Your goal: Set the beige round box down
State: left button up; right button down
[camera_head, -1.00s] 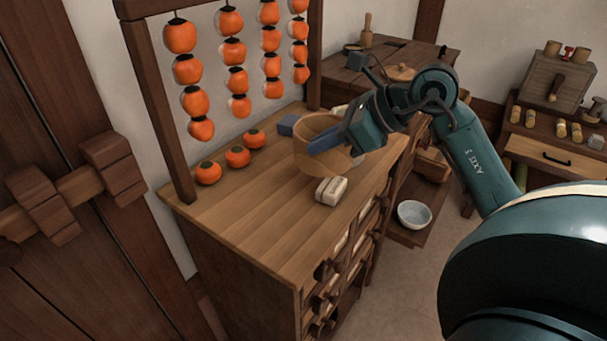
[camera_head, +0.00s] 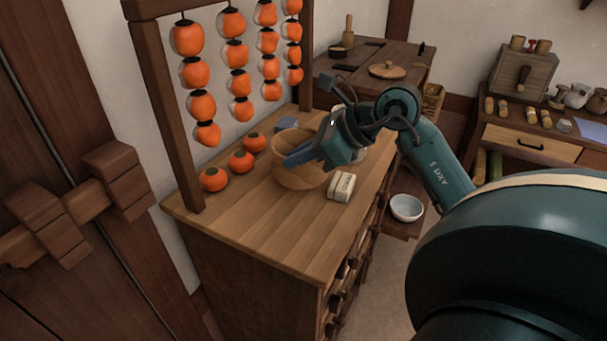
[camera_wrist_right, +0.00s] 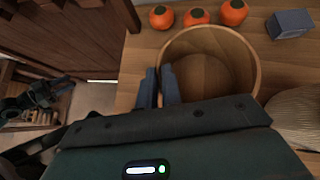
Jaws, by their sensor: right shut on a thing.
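The beige round box (camera_head: 296,174) is an open, empty wooden tub, upright at the dresser top (camera_head: 240,226). My right gripper (camera_head: 297,157) is shut on its wall. In the right wrist view the blue fingers (camera_wrist_right: 158,86) straddle the rim of the box (camera_wrist_right: 250,52), one on each side. The box's base looks at or very near the wood; I cannot tell whether it touches. My left gripper does not show in the head view.
Several orange persimmons (camera_head: 241,161) sit left of the box, below hanging fruit strings. A blue-grey block (camera_head: 285,125) is behind it. A pale block (camera_head: 341,187) lies close at right. The dresser's front part is bare. A white bowl (camera_head: 406,208) stands lower right.

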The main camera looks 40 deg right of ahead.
aim_at(304, 174)
jog(key=shift+f, duration=2.25)
jog(key=shift+f, duration=0.25)
jog(key=c, duration=1.6)
grip_release()
jog(key=shift+r, duration=0.15)
